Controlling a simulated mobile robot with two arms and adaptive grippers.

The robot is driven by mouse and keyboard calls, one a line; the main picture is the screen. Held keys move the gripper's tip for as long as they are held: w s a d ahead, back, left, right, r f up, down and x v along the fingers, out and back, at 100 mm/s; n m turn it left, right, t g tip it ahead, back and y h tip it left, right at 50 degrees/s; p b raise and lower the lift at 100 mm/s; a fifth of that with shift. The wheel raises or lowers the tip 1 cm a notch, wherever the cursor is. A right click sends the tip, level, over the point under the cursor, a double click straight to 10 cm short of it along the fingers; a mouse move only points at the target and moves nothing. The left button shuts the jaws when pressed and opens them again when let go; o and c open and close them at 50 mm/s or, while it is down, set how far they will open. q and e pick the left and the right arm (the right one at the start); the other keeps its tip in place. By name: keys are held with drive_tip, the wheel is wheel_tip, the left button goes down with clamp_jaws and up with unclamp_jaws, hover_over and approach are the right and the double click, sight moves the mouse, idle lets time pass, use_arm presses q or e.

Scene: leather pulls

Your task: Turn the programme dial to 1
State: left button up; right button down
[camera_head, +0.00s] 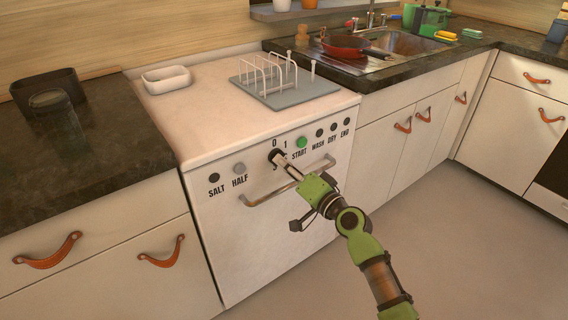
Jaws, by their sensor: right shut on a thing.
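The programme dial (275,155) is a dark round knob on the front panel of the white dishwasher (262,222). The marks 0 and 1 (285,143) are printed just above it and to its upper right; another mark below is mostly hidden. My right gripper (283,163) reaches up from the lower right, and its fingertips are shut on the dial, covering its lower right part. Which way the dial points is too small to tell. My left gripper is not in view.
A metal bar handle (290,182) crosses the dishwasher front just below the dial, close behind my right gripper. A green START button (302,142) lies right of the dial, a grey HALF button (239,168) left. A dish rack (280,80) stands on top. The floor at right is clear.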

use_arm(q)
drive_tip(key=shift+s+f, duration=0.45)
use_arm(e)
drive_tip(key=shift+m, duration=0.5)
drive_tip(key=c, duration=2.1)
unclamp_jaws()
drive_tip(key=shift+c, duration=0.2)
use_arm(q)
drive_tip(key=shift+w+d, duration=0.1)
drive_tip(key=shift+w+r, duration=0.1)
use_arm(e)
drive_tip(key=shift+s+d, duration=0.1)
drive_tip(key=v, duration=1.1)
drive_tip(key=shift+s+d, duration=0.2)
drive_tip(key=shift+s, duration=0.15)
